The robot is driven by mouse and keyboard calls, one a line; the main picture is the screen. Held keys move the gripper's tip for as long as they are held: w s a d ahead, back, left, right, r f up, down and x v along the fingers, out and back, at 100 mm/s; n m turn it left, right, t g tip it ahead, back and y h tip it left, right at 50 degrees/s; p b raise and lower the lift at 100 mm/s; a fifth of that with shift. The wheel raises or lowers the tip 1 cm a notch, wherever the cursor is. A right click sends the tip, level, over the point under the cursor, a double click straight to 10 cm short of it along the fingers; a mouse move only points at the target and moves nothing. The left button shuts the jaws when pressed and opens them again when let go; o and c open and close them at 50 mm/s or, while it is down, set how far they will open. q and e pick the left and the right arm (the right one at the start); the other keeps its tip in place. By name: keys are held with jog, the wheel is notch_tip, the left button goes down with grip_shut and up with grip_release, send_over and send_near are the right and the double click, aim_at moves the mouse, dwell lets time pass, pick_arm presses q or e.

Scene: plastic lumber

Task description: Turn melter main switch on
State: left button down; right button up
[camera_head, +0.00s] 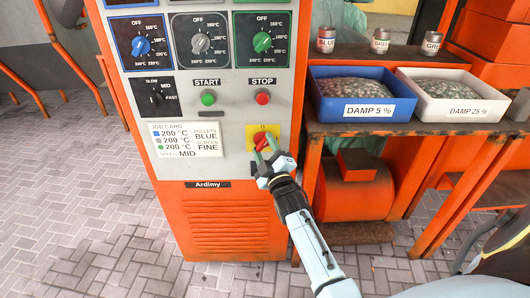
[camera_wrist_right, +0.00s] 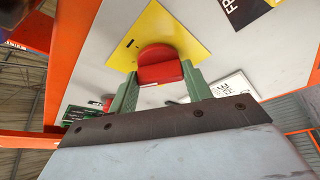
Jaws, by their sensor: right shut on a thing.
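The melter (camera_head: 225,235) is an orange cabinet with a pale control panel in the head view. Its main switch, a red knob (camera_head: 261,141) on a yellow plate (camera_head: 254,131), sits low on the panel's right side. My right gripper (camera_head: 266,146) is at the switch, its green fingers on either side of the knob. In the right wrist view the red knob (camera_wrist_right: 159,67) on the yellow plate (camera_wrist_right: 172,32) sits between the two fingers (camera_wrist_right: 160,88), and the gripper is shut on it. The switch's on and off marks cannot be read. My left gripper is not in view.
Above the switch are a green START button (camera_head: 208,98), a red STOP button (camera_head: 263,97) and several dials. A job card (camera_head: 184,139) is left of the switch. A bench (camera_head: 340,128) with blue (camera_head: 322,101) and white (camera_head: 425,106) bins stands at right.

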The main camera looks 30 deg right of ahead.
jog(key=m, duration=0.2)
jog(key=m+h+b, duration=0.1)
jog(key=shift+f+m+h, duration=0.2)
jog(key=shift+m+h, duration=0.1)
jog(key=shift+m, duration=0.1)
jog(key=m, duration=0.1)
jog(key=m+h+b, duration=0.1)
jog(key=m, duration=0.1)
jog(key=shift+w+a+m+t+h, duration=0.1)
jog(key=shift+m+t+h, duration=0.2)
jog(key=shift+m+h, duration=0.6)
jog(key=shift+m, duration=0.6)
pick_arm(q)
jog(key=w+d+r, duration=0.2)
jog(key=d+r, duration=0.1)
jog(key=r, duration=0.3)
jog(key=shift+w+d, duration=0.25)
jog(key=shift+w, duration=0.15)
pick_arm(e)
jog(key=shift+a+m+g+h, duration=0.1)
jog(key=shift+m+g+h, duration=0.25)
jog(key=shift+m+h, duration=0.6)
jog(key=shift+m+g+h, duration=0.35)
jog(key=shift+m, duration=1.1)
pick_arm(q)
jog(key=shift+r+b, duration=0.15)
jog(key=shift+b, duration=0.15)
pick_arm(e)
jog(key=shift+m, duration=0.4)
jog(key=o, duration=1)
